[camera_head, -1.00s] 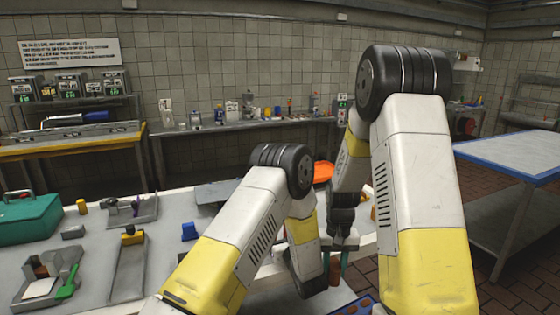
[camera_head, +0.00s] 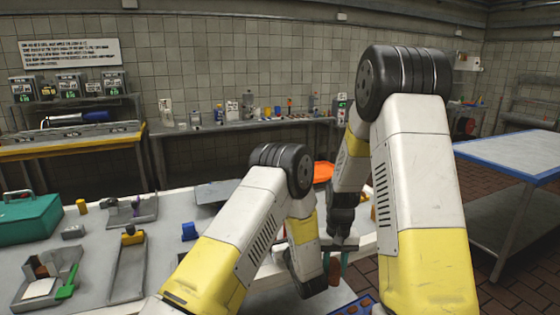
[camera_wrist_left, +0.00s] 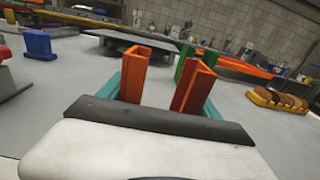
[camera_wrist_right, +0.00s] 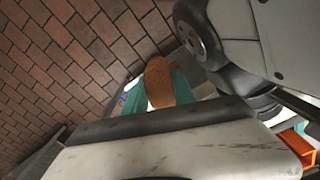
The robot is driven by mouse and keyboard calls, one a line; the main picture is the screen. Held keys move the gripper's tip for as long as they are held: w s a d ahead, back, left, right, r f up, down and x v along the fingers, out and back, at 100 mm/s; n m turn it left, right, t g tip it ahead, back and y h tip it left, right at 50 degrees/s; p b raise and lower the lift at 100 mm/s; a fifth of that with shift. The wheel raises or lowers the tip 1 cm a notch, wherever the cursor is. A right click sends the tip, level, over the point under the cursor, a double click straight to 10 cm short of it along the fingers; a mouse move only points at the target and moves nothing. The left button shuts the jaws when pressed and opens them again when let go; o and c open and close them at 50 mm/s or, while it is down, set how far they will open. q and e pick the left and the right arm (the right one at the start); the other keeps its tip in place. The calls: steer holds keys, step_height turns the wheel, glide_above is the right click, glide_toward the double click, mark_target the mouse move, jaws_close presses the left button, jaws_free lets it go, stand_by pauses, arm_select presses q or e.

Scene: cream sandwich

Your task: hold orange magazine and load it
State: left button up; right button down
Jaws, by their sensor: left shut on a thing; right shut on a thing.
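The orange magazine shows in the left wrist view as two upright orange channels (camera_wrist_left: 192,92) between teal fingers. My left gripper (camera_wrist_left: 160,90) is shut on it; the left forearm hides most of it in the head view. My right gripper (camera_wrist_right: 158,92) is shut on a brown, rounded biscuit-like piece (camera_wrist_right: 160,75), held between its teal fingers. In the head view this brown piece (camera_head: 334,272) is beside the left wrist, below the right gripper. An orange part (camera_wrist_right: 299,146), perhaps the magazine, shows at the lower right of the right wrist view, apart from the brown piece.
A row of brown pieces (camera_wrist_left: 280,100) lies on the bench at right in the left wrist view. A blue block (camera_head: 189,231), a grey rail (camera_head: 128,265) and a teal toolbox (camera_head: 30,218) stand on the left bench. A blue-edged table (camera_head: 515,155) stands at right.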

stand_by(0.3)
steer(key=w+a+r+m, duration=0.4)
steer(key=w+r+m, duration=0.45)
steer(key=w, duration=0.35)
steer(key=w+a+r+m, duration=0.2)
steer(key=a+r+m, duration=0.3)
steer(key=a+r, duration=0.4)
steer(key=shift+a, duration=1.25)
steer(key=shift+f, duration=0.1)
steer(key=shift+f, duration=2.8)
steer(key=shift+f, duration=0.3)
steer(key=shift+f, duration=3)
